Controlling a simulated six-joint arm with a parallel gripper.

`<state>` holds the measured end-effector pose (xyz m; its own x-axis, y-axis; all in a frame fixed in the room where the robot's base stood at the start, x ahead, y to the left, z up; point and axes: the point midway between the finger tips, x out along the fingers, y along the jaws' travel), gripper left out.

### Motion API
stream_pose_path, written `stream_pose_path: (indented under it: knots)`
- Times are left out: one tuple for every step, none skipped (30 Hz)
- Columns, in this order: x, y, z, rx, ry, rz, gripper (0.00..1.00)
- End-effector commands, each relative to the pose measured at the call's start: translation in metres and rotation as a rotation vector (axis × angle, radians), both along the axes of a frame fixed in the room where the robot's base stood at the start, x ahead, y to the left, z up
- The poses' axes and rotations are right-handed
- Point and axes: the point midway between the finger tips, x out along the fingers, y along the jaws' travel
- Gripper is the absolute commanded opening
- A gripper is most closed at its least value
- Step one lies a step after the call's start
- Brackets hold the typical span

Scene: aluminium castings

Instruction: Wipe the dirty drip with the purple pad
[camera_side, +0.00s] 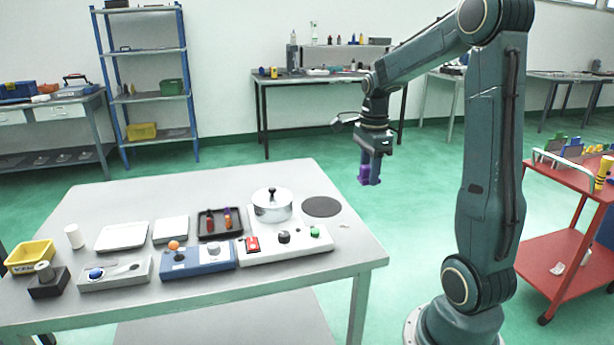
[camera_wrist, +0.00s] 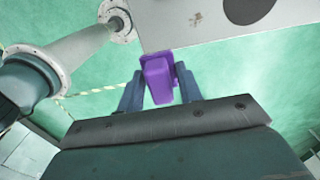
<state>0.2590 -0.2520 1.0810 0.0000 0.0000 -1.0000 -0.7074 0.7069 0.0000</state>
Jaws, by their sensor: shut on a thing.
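The purple pad (camera_side: 365,171) is held in my gripper (camera_side: 370,178), which points down in the air beyond the table's right edge. In the wrist view the purple pad (camera_wrist: 157,80) sits between the two blue-grey fingers of my gripper (camera_wrist: 160,88), which are shut on it. A small brownish smudge, which looks like the dirty drip (camera_wrist: 196,18), lies on the grey tabletop (camera_wrist: 165,28) near its edge. In the side view a faint mark (camera_side: 343,226) shows at the table's right end. The pad is apart from the table.
A dark round disc (camera_side: 321,207) lies on the table near the smudge. Left of it are a lidded pot (camera_side: 272,206) on a white control unit (camera_side: 300,246), a blue control box (camera_side: 198,262) and trays. A red cart (camera_side: 560,262) stands at the right.

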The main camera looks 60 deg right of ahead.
Motion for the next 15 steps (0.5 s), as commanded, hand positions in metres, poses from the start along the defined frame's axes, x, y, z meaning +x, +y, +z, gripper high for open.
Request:
stream_pose_path:
  knots:
    - [0.001,-0.001,-0.002,0.001,0.001,0.0,0.17]
    - [0.002,-0.001,-0.004,0.001,0.001,0.0,0.17]
    - [0.004,-0.003,-0.007,0.002,0.002,0.001,0.17]
    - [0.006,-0.004,-0.01,0.002,0.002,0.001,0.17]
    - [0.007,-0.005,-0.012,0.001,0.001,0.001,0.17]
    - [0.01,-0.007,-0.017,0.003,0.003,0.001,0.17]
    - [0.012,-0.008,-0.021,0.004,0.004,0.001,0.17]
    - [0.014,-0.01,-0.025,0.003,0.003,0.001,0.17]
    - [0.017,-0.012,-0.031,0.004,0.004,0.001,0.17]
    - [0.02,-0.013,-0.035,0.004,0.004,0.001,0.17]
    - [0.022,-0.015,-0.041,0.004,0.004,0.001,0.17]
    - [0.026,-0.017,-0.047,0.004,0.004,0.001,0.17]
    - [0.029,-0.019,-0.053,0.004,0.004,0.001,0.17]
    - [0.031,-0.021,-0.058,0.004,0.004,0.001,0.17]
    - [0.034,-0.023,-0.066,0.003,0.003,0.001,0.17]
